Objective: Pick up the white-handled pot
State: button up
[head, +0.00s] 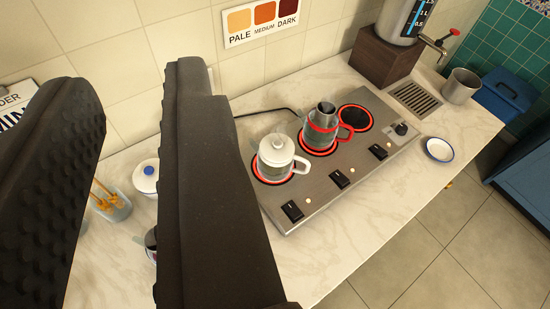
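The white-handled pot (275,160) is a clear-bodied pot with a white lid and a white handle on its right side. It stands upright on the nearest glowing ring of the steel hob (325,186). My gripper (135,85) fills the left of the head view with two black fingers spread wide and nothing between them. The fingers are to the left of the pot and apart from it in the picture. The right finger hides part of the counter left of the hob.
A red-handled pot (322,124) stands on the middle ring; the far ring (357,118) is bare. A metal urn (402,20) with a tap, a metal mug (461,86) and a small dish (439,149) are to the right. A lidded white jar (146,178) stands between my fingers' lower parts.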

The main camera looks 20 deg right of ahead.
jog(key=w+d+f+m+g+h+p, duration=0.2)
jog(key=w+d+f+p, duration=0.1)
jog(key=w+f, duration=0.65)
jog(key=m+g+h+p, duration=0.3)
jog(key=m+g+p, duration=0.1)
jog(key=m+g, duration=0.15)
send_near(307, 169)
jog(key=shift+g, duration=0.35)
jog(key=shift+x, duration=5.5)
jog(key=shift+w+r, duration=0.15)
jog(key=shift+w, duration=0.05)
jog(key=shift+c, duration=0.3)
grip_shut()
